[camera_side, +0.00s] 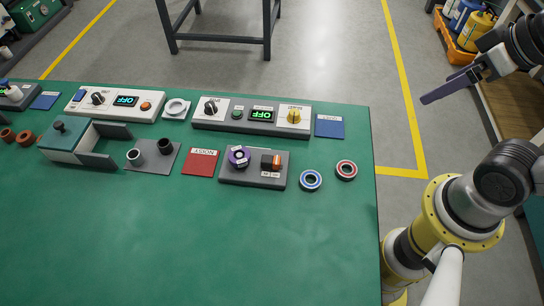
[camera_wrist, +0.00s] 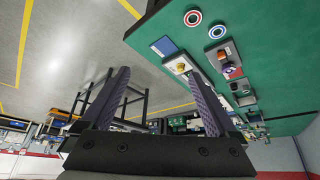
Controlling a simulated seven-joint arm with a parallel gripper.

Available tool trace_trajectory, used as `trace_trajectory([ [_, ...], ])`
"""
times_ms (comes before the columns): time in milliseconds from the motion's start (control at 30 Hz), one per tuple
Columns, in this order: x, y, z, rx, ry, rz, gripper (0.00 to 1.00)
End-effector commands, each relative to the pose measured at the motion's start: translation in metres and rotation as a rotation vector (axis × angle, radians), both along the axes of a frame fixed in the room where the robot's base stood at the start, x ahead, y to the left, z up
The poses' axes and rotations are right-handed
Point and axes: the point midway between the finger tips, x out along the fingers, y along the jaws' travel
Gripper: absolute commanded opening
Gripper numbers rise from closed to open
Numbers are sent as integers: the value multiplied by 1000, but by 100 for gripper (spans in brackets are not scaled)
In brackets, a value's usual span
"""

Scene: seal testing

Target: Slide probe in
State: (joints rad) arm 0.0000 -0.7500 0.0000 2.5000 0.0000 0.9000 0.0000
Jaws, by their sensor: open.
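No part is plainly marked as the probe, and I cannot tell which one it is. A teal and white block with a dark knob (camera_side: 68,139) sits at the left end of a grey open-topped channel (camera_side: 103,158) on the green table. A small grey panel (camera_side: 235,178) carries a purple round part (camera_side: 239,157) and an orange-and-dark part (camera_side: 271,162); the purple part also shows in the wrist view (camera_wrist: 231,71). My gripper (camera_side: 445,88) is open and empty, off the table's right edge and well away from these parts. Its two purple fingers (camera_wrist: 157,75) stand apart in the wrist view.
Grey-white control panels (camera_side: 251,116) line the back. A red card (camera_side: 201,161) and a mat with two cylinders (camera_side: 151,163) lie between. The table front (camera_side: 200,245) is clear.

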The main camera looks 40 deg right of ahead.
Motion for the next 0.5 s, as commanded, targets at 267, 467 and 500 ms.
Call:
trace_trajectory([
  [267, 2, 0, 5, -14, -7, 26, 67],
  [467, 39, 8, 36, -44, -4, 120, 62],
  [500, 50, 12, 40, -50, 8, 150, 62],
])
